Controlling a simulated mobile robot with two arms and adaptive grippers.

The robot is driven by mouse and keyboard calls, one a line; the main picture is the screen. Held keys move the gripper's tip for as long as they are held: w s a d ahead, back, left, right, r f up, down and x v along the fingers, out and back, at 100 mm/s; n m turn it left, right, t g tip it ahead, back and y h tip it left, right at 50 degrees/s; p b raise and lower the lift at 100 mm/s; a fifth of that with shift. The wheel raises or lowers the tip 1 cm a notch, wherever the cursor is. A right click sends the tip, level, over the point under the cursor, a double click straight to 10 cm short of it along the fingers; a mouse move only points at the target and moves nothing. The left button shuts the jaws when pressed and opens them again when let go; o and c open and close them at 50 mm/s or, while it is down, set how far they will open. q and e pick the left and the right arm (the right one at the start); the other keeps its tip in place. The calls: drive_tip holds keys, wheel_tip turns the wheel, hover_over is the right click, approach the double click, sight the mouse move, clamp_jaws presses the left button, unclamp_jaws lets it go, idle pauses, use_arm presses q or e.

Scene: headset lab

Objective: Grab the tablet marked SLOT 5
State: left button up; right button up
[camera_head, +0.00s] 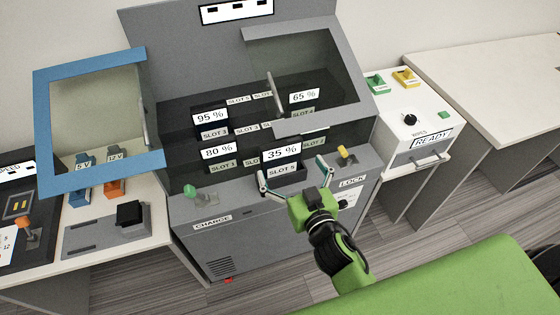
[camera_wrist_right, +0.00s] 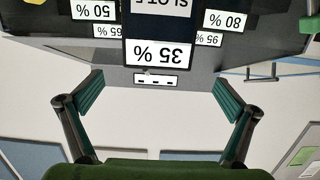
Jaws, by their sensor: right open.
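The tablet marked SLOT 5 (camera_head: 282,155) has a dark body and reads 35 %. It stands in the front of the grey charging cabinet. It shows upside down at the top middle of the right wrist view (camera_wrist_right: 159,30). My right gripper (camera_head: 291,168) is open and empty in front of this tablet, with one green-padded finger toward each side of it. In the wrist view the fingers (camera_wrist_right: 160,95) are spread wider than the tablet, and I see no contact. My left gripper is not in view.
Other tablets reading 95 % (camera_head: 209,117), 80 % (camera_head: 217,152) and 65 % (camera_head: 304,96) stand close around in the cabinet. A blue-framed door (camera_head: 42,130) is at left, a grey-framed glass panel (camera_head: 345,115) at upper right. A yellow-handled lever (camera_head: 346,152) is near the right finger.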

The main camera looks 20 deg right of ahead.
sight(282, 150)
drive_tip(key=w, duration=0.3)
drive_tip(key=shift+w+f, duration=0.3)
drive_tip(key=shift+w, duration=0.05)
drive_tip(key=shift+w+f+p, duration=0.2)
drive_tip(key=shift+w+p, duration=0.05)
drive_tip(key=shift+w, duration=0.6)
drive_tip(key=shift+w+f+p, duration=0.2)
drive_tip(key=shift+w+p, duration=0.1)
drive_tip(key=shift+w, duration=0.55)
drive_tip(key=shift+w+f+p, duration=0.2)
drive_tip(key=shift+w+p, duration=0.05)
drive_tip(key=shift+w, duration=0.6)
drive_tip(key=c, duration=1.7)
